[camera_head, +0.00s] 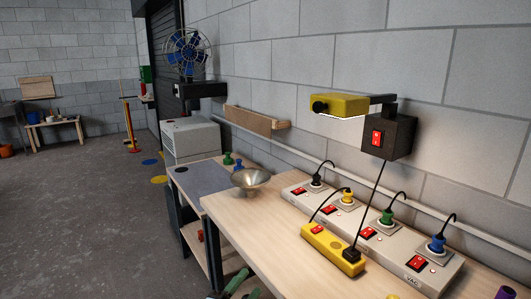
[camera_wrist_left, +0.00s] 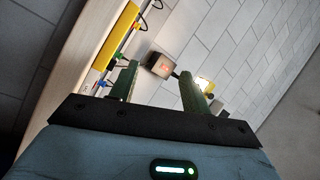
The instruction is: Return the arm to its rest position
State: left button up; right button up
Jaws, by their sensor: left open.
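My left gripper (camera_head: 243,286) shows at the bottom edge of the head view, with its green fingertips just in front of the workbench (camera_head: 268,258). In the left wrist view the gripper (camera_wrist_left: 160,86) has its two green fingers apart, with nothing between them. Most of my left arm is outside the head view. My right gripper does not show in either view.
A white power strip (camera_head: 415,262) with several coloured plugs and a yellow socket block (camera_head: 333,249) lie on the bench. A yellow lamp (camera_head: 340,105) juts from the wall. Open floor (camera_head: 80,220) lies left.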

pick_arm(q)
jog(key=s+a+f+n+g+y, duration=0.1)
jog(key=s+a+f+n+y, duration=0.1)
jog(key=s+a+f+n, duration=0.3)
jog(key=s+a+f+n+y, duration=0.1)
jog(key=s+f+n+y, duration=0.1)
jog(key=s+f, duration=0.35)
jog(key=s+a+f+n+g+y, duration=0.1)
jog(key=s+a+f+n+g, duration=0.1)
jog(key=s+f, duration=0.3)
jog(key=s+a+f+n+g+y, duration=0.1)
jog(key=s+a+f+n, duration=0.3)
jog(key=s, duration=0.7)
jog(key=s+a+f+n+g+y, duration=0.2)
jog(key=s+a+f+n+g, duration=0.1)
jog(key=s+f, duration=0.3)
jog(key=shift+s+a+n+g, duration=0.3)
jog(key=shift+s+a+g, duration=0.15)
jog(key=shift+s, duration=0.65)
